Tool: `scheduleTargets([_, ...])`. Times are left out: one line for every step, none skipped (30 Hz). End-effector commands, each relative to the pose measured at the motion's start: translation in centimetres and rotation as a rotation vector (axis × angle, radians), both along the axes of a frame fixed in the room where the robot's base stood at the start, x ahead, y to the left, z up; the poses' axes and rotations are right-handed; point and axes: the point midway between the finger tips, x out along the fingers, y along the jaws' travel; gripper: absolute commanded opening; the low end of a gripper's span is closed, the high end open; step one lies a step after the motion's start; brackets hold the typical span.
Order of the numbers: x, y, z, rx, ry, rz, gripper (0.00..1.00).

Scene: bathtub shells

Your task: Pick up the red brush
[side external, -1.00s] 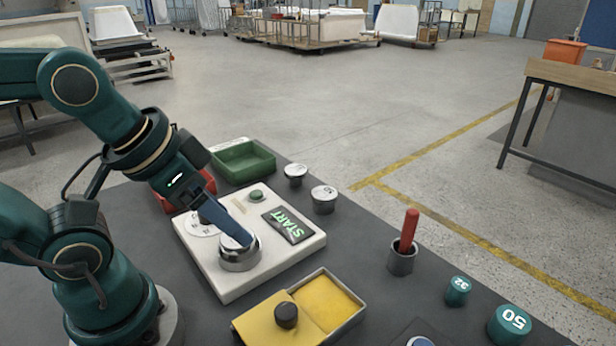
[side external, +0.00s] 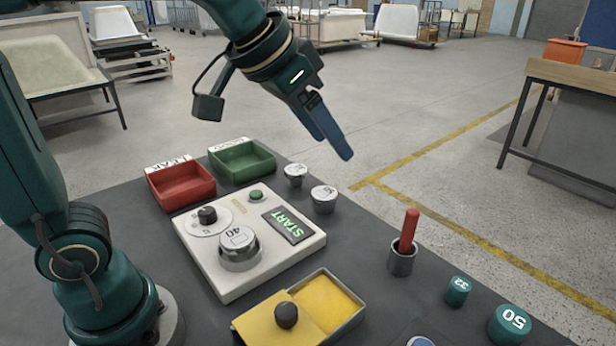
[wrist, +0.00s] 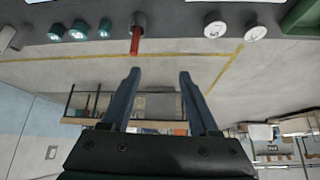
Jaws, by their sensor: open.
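The red brush (side external: 409,227) stands upright in a grey metal cup (side external: 402,261) on the right part of the dark table. Only its red handle shows; its lower end is hidden in the cup. In the wrist view the red brush (wrist: 135,42) appears near the top, left of centre, beyond the fingertips. My gripper (side external: 340,150) is open and empty, raised in the air above the table's far edge, up and to the left of the brush. In the wrist view both blue fingers of my gripper (wrist: 159,75) are spread apart with nothing between them.
A white panel (side external: 215,285) carries knobs, a weight marked 40 (side external: 238,240) and a START sign. Red (side external: 180,187) and green (side external: 242,162) trays stand behind it. Two silver weights (side external: 323,198) and teal ones (side external: 510,325) flank the cup. A yellow tray (side external: 345,302) lies in front.

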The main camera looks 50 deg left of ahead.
Motion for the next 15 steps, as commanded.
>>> scheduleTargets([1.7, -0.7, -0.4, 0.001, 0.013, -0.02, 0.61])
scheduleTargets([2.6, -1.1, -0.6, 0.002, 0.017, -0.029, 0.61])
scheduleTargets([3.8, -1.6, -0.9, 0.002, 0.025, -0.042, 0.61])
scheduleTargets([4.6, -2.0, -1.3, 0.004, 0.031, -0.051, 0.61])
scheduleTargets([5.4, -2.4, -1.7, 0.005, 0.037, -0.062, 0.61])
scheduleTargets([6.4, -2.9, -2.3, 0.006, 0.047, -0.074, 0.61])
scheduleTargets([7.2, -3.4, -2.9, 0.007, 0.055, -0.084, 0.61])
scheduleTargets([7.9, -3.8, -3.5, 0.009, 0.064, -0.094, 0.61])
scheduleTargets([8.7, -4.4, -4.4, 0.011, 0.077, -0.106, 0.61])
scheduleTargets([9.2, -4.8, -5.1, 0.013, 0.087, -0.114, 0.61])
scheduleTargets([9.7, -5.2, -5.9, 0.014, 0.098, -0.123, 0.61])
scheduleTargets([10.2, -5.7, -6.9, 0.016, 0.113, -0.132, 0.61])
scheduleTargets([10.5, -6.0, -7.6, 0.018, 0.124, -0.138, 0.61])
scheduleTargets([10.7, -6.3, -8.3, 0.019, 0.136, -0.143, 0.61])
scheduleTargets([10.8, -6.6, -9.2, 0.021, 0.152, -0.149, 0.61])
